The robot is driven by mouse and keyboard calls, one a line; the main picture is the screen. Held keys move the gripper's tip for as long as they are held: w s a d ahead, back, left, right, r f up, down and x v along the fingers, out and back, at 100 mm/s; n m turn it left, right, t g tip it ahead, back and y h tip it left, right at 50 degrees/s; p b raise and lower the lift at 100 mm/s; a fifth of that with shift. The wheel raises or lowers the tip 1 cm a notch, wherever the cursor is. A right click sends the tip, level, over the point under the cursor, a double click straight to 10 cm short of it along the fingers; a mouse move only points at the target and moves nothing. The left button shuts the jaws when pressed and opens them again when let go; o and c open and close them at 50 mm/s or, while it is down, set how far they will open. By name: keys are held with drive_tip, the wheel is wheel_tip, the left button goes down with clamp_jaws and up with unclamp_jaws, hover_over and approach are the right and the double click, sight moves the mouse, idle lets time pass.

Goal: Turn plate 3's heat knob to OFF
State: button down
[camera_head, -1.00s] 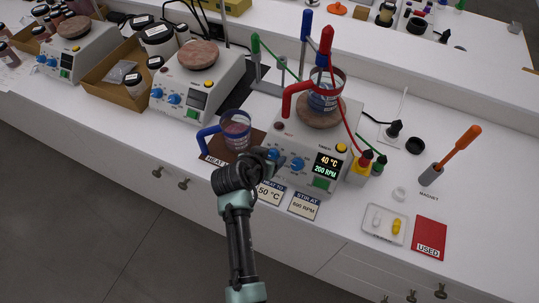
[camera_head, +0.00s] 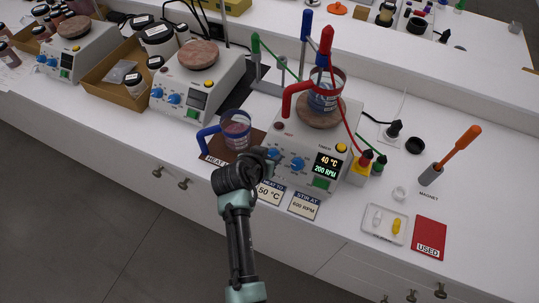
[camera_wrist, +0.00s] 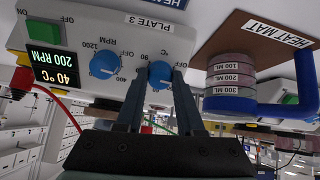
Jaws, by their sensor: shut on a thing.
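Plate 3 (camera_head: 292,190) is the right-hand hotplate, with a lit display (camera_head: 326,166) reading 40 °C and 200 RPM. Its label (camera_wrist: 150,21) reads PLATE 3 in the wrist view, which is upside down. The blue heat knob (camera_wrist: 160,73), marked °C, sits between the fingers of my gripper (camera_wrist: 158,82), which is shut on it. OFF and 90 are printed beside this knob; its exact setting is partly hidden. The blue RPM knob (camera_wrist: 105,63) stands beside it, free of my fingers. In the head view my gripper (camera_head: 270,157) reaches the plate's front face.
A beaker with a red handle (camera_head: 323,97) stands on plate 3. A blue-handled jar (camera_head: 236,133) stands on the brown heat mat close behind my gripper. Cards (camera_head: 304,205) lie in front of the plate. Two more hotplates (camera_head: 196,85) stand to the left.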

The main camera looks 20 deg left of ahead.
drive_tip(key=n+p, duration=0.1)
drive_tip(key=n, duration=0.3)
drive_tip(key=shift+r, duration=0.1)
drive_tip(key=shift+n+p, duration=0.6)
drive_tip(key=shift+n, duration=1.3)
drive_tip(key=c, duration=0.5)
unclamp_jaws()
drive_tip(key=b+v, duration=0.1)
drive_tip(key=v, duration=1.2)
